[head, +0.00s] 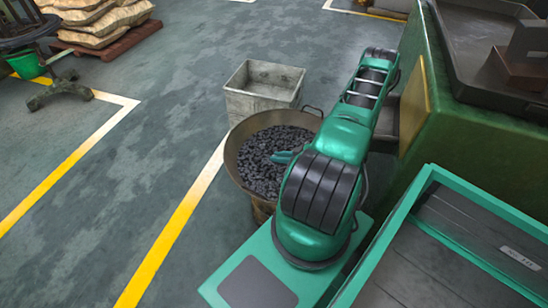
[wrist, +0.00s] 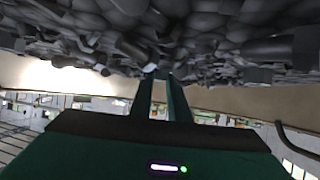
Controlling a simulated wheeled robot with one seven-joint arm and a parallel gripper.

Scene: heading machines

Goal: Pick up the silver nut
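A round metal tub (head: 237,170) stands on the floor, filled with dark grey metal pieces (head: 262,150). In the wrist view the pile of grey pieces (wrist: 120,35) fills the top of the picture. I cannot single out one silver nut among them. My gripper (wrist: 160,76) shows two narrow green fingers with a gap between them, their tips at the edge of the pile. I cannot tell whether they touch it, and I see nothing held. In the head view a small teal part of my gripper (head: 283,157) shows over the tub; my arm hides the rest.
A grey square bin (head: 262,98) stands behind the tub. A green machine (head: 460,135) and a green-edged tray (head: 470,190) are on the right. Sacks (head: 100,22) lie on a pallet at the upper left. The floor left of the tub is clear, with yellow lines.

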